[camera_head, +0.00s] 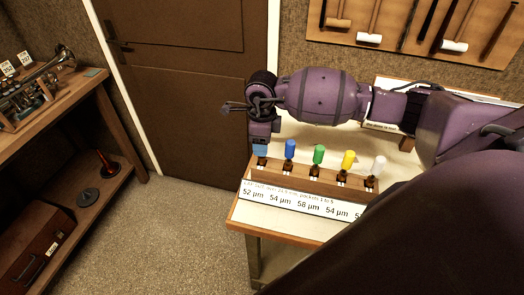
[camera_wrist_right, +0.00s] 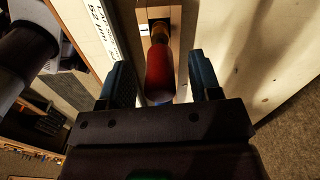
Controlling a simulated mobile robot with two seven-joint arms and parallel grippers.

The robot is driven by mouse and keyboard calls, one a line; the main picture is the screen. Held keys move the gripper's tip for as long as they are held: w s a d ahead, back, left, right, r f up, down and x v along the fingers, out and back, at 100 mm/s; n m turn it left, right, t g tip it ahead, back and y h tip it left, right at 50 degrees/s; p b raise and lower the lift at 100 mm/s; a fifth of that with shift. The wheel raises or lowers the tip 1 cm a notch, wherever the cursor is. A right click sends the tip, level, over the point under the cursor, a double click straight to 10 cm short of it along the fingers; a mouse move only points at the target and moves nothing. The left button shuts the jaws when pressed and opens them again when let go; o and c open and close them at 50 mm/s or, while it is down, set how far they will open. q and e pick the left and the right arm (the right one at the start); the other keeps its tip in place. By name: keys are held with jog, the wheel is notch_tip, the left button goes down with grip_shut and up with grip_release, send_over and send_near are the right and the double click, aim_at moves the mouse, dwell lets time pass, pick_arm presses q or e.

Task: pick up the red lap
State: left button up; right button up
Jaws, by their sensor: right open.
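The red lap (camera_wrist_right: 160,72) has a red rounded handle and a brown collar. It stands in the first pocket at the left end of the wooden lap rack (camera_head: 316,182). In the head view my right gripper (camera_head: 260,150) comes down over that end and hides the lap's red handle. In the right wrist view the open fingers of my right gripper (camera_wrist_right: 160,82) stand on either side of the red handle, with a gap visible on both sides. My left gripper is not in view.
Blue (camera_head: 290,149), green (camera_head: 318,154), yellow (camera_head: 348,160) and white (camera_head: 378,165) laps stand in a row right of my gripper. A label strip (camera_head: 300,203) with micron sizes runs along the front. A shelf (camera_head: 75,213) with a horn (camera_head: 40,85) stands at left.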

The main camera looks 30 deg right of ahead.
jog(key=shift+f, duration=0.95)
grip_shut()
jog(key=shift+r, duration=0.1)
